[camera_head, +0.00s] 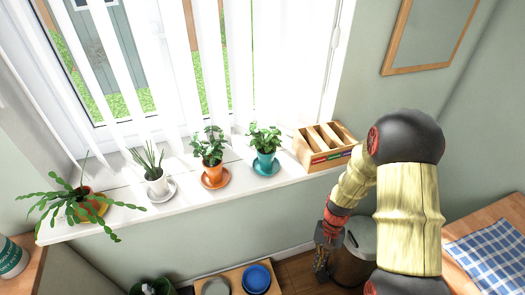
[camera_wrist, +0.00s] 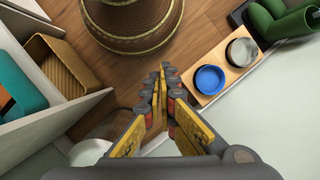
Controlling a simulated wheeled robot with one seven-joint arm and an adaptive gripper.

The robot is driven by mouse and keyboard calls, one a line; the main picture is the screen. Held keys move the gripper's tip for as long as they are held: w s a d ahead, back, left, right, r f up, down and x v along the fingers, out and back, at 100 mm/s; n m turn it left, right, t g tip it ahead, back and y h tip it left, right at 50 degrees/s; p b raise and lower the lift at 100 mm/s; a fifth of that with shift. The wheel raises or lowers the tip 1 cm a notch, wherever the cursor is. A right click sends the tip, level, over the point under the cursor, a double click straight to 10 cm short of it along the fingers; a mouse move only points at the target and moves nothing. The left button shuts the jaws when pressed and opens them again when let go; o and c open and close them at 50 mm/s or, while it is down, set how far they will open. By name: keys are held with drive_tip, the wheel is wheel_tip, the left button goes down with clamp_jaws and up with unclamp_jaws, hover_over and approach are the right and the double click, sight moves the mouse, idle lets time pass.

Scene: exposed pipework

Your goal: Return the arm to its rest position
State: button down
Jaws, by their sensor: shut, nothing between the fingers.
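My arm (camera_head: 407,205) rises at the right of the head view, bent at a dark elbow, with its forearm reaching down and left. My gripper (camera_head: 322,262) hangs below the level of the windowsill, pointing down. In the wrist view my gripper (camera_wrist: 162,72) has its fingers together at the tips, with nothing between them. It is over the wooden floor (camera_wrist: 165,50), apart from the things around it.
The windowsill (camera_head: 225,188) carries several potted plants and a wooden box (camera_head: 325,146). Below are a wooden stand (camera_wrist: 222,68) with two bowls and a round bin or basket (camera_wrist: 130,30). A table with a checkered cloth (camera_head: 487,255) stands right.

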drive_tip(key=s+r+n+t+h, duration=0.1)
drive_tip(key=s+r+t, duration=0.3)
drive_tip(key=r, duration=1.7)
drive_tip(key=s+r+n+t+p, duration=0.1)
drive_tip(key=s+r+t, duration=0.4)
drive_tip(key=r, duration=1.5)
drive_tip(key=shift+s+a+r+n+h, duration=0.4)
drive_tip(key=shift+s+n, duration=0.4)
drive_tip(key=shift+n, duration=0.1)
